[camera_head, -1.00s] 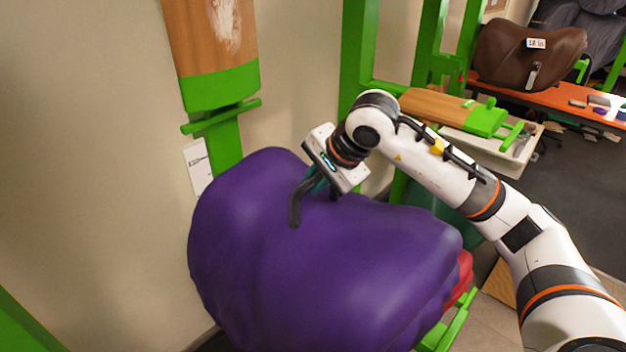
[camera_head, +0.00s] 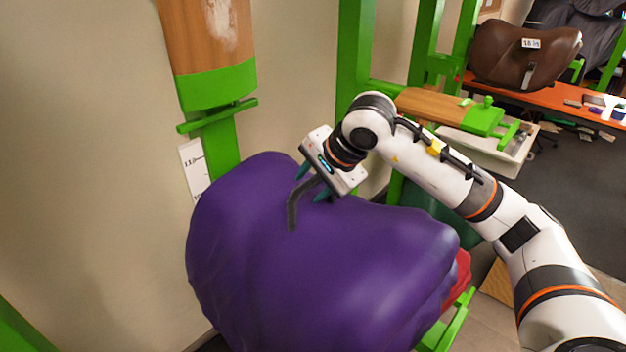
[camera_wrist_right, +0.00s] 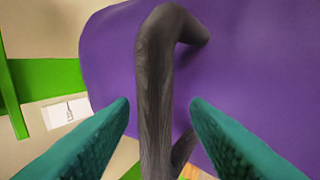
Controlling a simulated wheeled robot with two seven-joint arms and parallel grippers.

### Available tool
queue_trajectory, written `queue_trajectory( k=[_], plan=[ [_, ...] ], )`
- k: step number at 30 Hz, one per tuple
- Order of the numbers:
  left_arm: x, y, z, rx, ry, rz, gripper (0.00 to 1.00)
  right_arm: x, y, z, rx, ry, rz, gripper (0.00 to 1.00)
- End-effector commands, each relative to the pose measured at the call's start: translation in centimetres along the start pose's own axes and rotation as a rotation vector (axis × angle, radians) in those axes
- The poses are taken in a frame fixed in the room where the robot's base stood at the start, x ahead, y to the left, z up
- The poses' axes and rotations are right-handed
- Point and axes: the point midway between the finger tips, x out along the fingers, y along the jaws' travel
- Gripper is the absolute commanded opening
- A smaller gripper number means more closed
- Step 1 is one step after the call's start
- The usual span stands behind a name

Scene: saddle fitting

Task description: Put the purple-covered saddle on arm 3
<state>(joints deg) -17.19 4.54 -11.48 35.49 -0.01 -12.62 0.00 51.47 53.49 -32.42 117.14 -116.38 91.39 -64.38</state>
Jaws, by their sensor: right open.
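The purple-covered saddle (camera_head: 350,265) fills the lower middle of the head view and the background of the right wrist view (camera_wrist_right: 110,45). A dark grey loop (camera_head: 293,208) stands up from its top. My right gripper (camera_head: 312,184) is open just above the cover. In the right wrist view the loop (camera_wrist_right: 155,90) passes between the two teal fingers (camera_wrist_right: 160,105), with a gap on each side. A wood-topped green arm (camera_head: 440,107) is behind my right arm, and another wood-and-green arm (camera_head: 207,50) is at upper left. I cannot tell which is arm 3. My left gripper is out of view.
Green posts (camera_head: 355,60) stand behind the saddle. A light tray (camera_head: 495,152) is under the rear wooden arm. A brown saddle (camera_head: 525,58) with a label sits by an orange bench (camera_head: 550,100). Red material (camera_head: 461,268) and a green bar (camera_head: 447,325) show beneath the purple cover.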

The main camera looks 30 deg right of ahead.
Motion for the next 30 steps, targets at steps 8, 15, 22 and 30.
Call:
queue_trajectory(
  k=[8, 15, 22, 30],
  plan=[
    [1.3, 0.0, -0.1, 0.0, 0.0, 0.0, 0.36, -3.9, 0.1, 0.1, -0.001, -0.006, 0.014, 0.43],
    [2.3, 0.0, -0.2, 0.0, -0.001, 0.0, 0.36, -9.1, 0.1, 0.1, -0.001, -0.005, 0.015, 0.43],
    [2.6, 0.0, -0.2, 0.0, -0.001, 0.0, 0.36, -11.9, 0.2, 0.0, 0.0, -0.004, 0.013, 0.43],
    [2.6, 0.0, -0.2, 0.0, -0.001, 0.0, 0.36, -12.3, 0.1, 0.0, 0.0, -0.002, 0.011, 0.43]
  ],
)
